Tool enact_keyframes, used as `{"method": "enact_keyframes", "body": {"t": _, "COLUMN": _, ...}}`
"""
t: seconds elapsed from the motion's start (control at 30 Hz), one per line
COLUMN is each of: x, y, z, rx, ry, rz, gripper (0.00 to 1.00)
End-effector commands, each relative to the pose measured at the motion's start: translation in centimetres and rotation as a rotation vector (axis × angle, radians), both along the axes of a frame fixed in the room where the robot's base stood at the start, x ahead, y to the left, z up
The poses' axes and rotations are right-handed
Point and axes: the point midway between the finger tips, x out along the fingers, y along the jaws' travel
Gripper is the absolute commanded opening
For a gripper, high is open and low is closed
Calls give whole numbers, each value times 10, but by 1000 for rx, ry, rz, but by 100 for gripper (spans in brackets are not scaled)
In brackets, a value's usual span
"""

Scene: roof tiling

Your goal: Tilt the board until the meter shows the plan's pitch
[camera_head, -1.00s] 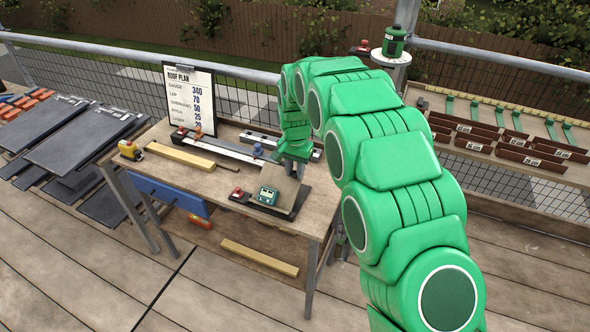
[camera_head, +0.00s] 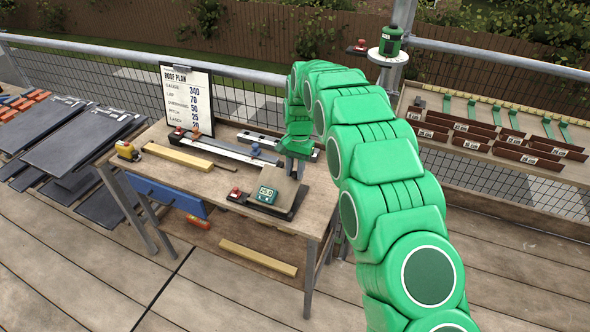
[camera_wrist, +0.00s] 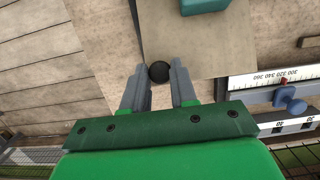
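The tilting board (camera_head: 287,188) is a light brown plate on a dark base at the workbench's front right corner, its far side raised. The teal meter (camera_head: 266,194) sits on it; its small display seems to read about 25, but the digits are hard to make out. The meter's edge also shows in the wrist view (camera_wrist: 205,5). The roof plan (camera_head: 187,98) stands at the bench's back and lists pitch 25.
A steel rule with a blue knob (camera_head: 256,150) lies behind the board. A red-buttoned piece (camera_head: 235,193) is just left of it. A yellow tape measure (camera_head: 127,151) and wooden batten (camera_head: 178,157) lie at left. Slate tiles (camera_head: 82,140) are stacked beyond.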

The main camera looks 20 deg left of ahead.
Motion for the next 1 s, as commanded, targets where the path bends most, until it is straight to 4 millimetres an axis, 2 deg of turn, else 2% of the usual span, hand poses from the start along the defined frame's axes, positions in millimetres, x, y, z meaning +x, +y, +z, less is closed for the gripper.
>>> {"method": "enact_keyframes", "body": {"t": 0.03, "x": 0, "y": -1, "z": 0, "rx": -1, "ry": 0, "rz": -1, "gripper": 34}}
{"method": "enact_keyframes", "body": {"t": 0.17, "x": 0, "y": 0, "z": 0, "rx": 0, "ry": 0, "rz": -1, "gripper": 52}}
{"method": "enact_keyframes", "body": {"t": 0.57, "x": 1, "y": 0, "z": 5, "rx": 0, "ry": -1, "rz": 0, "gripper": 52}}
{"method": "enact_keyframes", "body": {"t": 0.77, "x": 6, "y": 1, "z": 25, "rx": 4, "ry": -7, "rz": -1, "gripper": 52}}
{"method": "enact_keyframes", "body": {"t": 1.0, "x": 12, "y": 0, "z": 59, "rx": 2, "ry": -5, "rz": 0, "gripper": 52}}
